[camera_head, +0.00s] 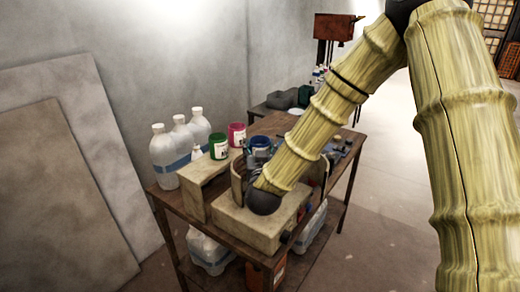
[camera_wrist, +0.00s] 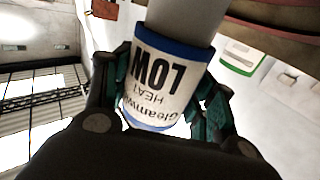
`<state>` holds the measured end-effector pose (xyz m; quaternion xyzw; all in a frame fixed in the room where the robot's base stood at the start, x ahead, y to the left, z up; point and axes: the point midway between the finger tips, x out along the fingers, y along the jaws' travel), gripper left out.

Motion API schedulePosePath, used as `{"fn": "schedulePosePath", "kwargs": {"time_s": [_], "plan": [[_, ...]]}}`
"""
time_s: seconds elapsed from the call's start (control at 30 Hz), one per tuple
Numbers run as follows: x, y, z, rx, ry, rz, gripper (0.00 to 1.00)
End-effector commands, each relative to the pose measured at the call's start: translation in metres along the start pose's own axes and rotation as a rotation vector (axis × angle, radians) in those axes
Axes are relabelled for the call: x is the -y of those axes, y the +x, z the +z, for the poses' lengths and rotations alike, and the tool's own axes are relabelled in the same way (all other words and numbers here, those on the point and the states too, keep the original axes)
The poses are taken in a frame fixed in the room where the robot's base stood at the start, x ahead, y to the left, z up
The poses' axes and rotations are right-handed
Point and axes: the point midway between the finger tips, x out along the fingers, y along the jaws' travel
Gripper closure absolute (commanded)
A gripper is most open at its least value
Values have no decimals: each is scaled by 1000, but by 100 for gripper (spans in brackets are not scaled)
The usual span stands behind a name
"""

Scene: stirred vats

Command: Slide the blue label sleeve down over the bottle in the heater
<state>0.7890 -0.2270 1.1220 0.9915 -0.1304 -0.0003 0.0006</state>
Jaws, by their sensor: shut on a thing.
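In the wrist view, a white label sleeve (camera_wrist: 160,88) with blue bands along both edges and dark print sits between the two teal fingers of my gripper (camera_wrist: 168,98). The fingers are shut on it from both sides. A plain pale cylinder (camera_wrist: 186,14), seemingly the bottle, extends beyond the sleeve's far edge, and the sleeve appears to be around it. How far the sleeve overlaps it is hidden. In the head view, the tan heater (camera_head: 258,228) stands at the table's front edge. My arm and wrist cover its middle, so the sleeve and bottle are not clear there.
Large clear bottles (camera_head: 163,152) with white caps stand at the table's left. A green jar (camera_head: 218,147), a pink jar (camera_head: 237,134) and a blue jar (camera_head: 261,143) stand behind the heater. A tan block (camera_head: 200,182) stands left of it. More bottles (camera_head: 208,248) are on the lower shelf.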

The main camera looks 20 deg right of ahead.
Motion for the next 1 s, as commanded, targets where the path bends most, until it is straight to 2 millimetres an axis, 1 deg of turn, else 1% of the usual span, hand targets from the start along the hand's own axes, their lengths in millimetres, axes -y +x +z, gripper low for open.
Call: {"fn": "schedulePosePath", "kwargs": {"time_s": [1.0], "plan": [[0,0,28,0,0,-1,51]]}}
